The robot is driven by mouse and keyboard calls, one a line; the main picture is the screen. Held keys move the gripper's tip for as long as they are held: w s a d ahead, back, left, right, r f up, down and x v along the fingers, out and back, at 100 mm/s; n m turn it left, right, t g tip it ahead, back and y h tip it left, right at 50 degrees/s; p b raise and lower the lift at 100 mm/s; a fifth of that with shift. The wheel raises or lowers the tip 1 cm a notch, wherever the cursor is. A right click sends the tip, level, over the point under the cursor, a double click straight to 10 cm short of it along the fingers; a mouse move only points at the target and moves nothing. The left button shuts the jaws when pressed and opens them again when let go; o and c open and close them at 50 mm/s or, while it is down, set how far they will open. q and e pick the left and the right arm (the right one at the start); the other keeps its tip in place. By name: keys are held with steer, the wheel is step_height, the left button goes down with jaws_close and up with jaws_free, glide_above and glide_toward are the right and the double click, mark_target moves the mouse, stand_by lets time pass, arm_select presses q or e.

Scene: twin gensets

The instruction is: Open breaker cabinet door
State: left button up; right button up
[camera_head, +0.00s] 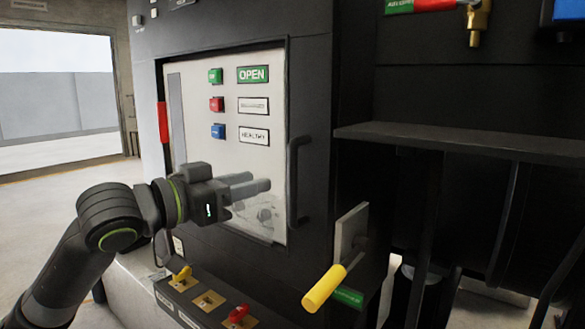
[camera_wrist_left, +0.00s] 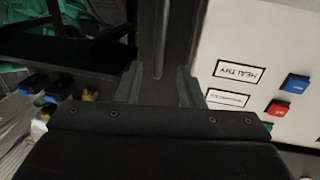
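The breaker cabinet door (camera_head: 305,90) is a dark frame around a pale panel, and it looks shut. A black vertical bar handle (camera_head: 294,180) stands on its right side. My left gripper (camera_head: 262,182) is in front of the panel's lower part, its fingers pointing right toward the handle and a little short of it. In the left wrist view my left gripper (camera_wrist_left: 158,82) has its two fingers apart, with nothing gripped. A dark upright bar, apparently the handle (camera_wrist_left: 161,40), shows ahead between them. My right gripper is not in view.
The panel carries coloured buttons (camera_head: 217,104) and an OPEN label (camera_head: 253,75). A yellow-gripped lever (camera_head: 325,289) juts out at lower right. Small switches (camera_head: 208,300) sit on a ledge below. A dark shelf (camera_head: 460,142) projects at right. Open floor lies at left.

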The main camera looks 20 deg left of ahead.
mark_target(289, 173)
arm_select(q)
steer(key=p+x, duration=0.2)
steer(key=x, duration=0.6)
steer(key=shift+s+r, duration=0.1)
steer(key=shift+p+x, duration=0.35)
steer(key=shift+x, duration=0.65)
jaws_close()
